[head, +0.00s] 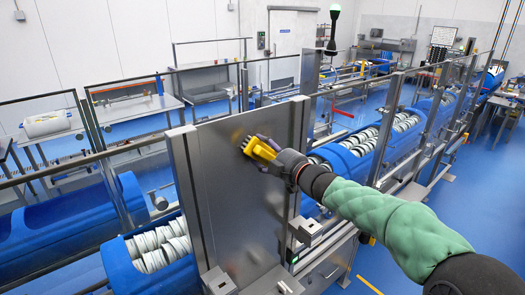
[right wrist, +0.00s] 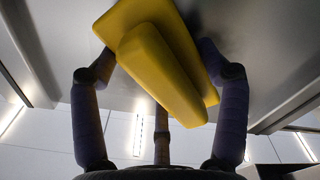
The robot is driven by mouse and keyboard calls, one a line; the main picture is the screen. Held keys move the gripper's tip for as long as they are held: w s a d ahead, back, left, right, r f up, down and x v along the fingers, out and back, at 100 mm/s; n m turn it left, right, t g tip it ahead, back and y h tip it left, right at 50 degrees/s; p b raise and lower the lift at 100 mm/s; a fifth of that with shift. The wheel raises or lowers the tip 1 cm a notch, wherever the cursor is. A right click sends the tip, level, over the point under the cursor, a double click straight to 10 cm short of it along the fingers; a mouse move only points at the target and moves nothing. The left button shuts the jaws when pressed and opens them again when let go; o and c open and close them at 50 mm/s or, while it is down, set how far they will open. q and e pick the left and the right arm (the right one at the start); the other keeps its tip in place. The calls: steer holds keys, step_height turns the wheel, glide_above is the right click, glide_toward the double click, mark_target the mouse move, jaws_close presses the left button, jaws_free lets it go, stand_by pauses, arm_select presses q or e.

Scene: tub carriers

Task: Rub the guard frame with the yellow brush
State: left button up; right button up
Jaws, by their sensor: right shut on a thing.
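The yellow brush (head: 260,147) is in my right gripper (head: 273,152), which is shut on it. In the head view the brush is held up at the metal panel of the guard frame (head: 225,195), in its upper right part. Dark bristles show at the brush's left end, at or very near the panel; I cannot tell whether they touch. In the right wrist view the yellow brush (right wrist: 165,65) fills the upper middle, with my dark fingers around its sides and the grey panel (right wrist: 75,50) behind it. My left gripper is not in view.
Blue tub carriers with white rings (head: 160,250) stand left of the panel, and more blue tubs (head: 360,150) run behind it to the right. Metal posts and rails (head: 390,125) line them. Blue floor (head: 460,205) is open at the right.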

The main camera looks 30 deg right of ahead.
steer(key=shift+w+d+p, duration=0.1)
steer(key=shift+d+p, duration=0.75)
steer(key=shift+d, duration=1.05)
steer(key=shift+d, duration=0.1)
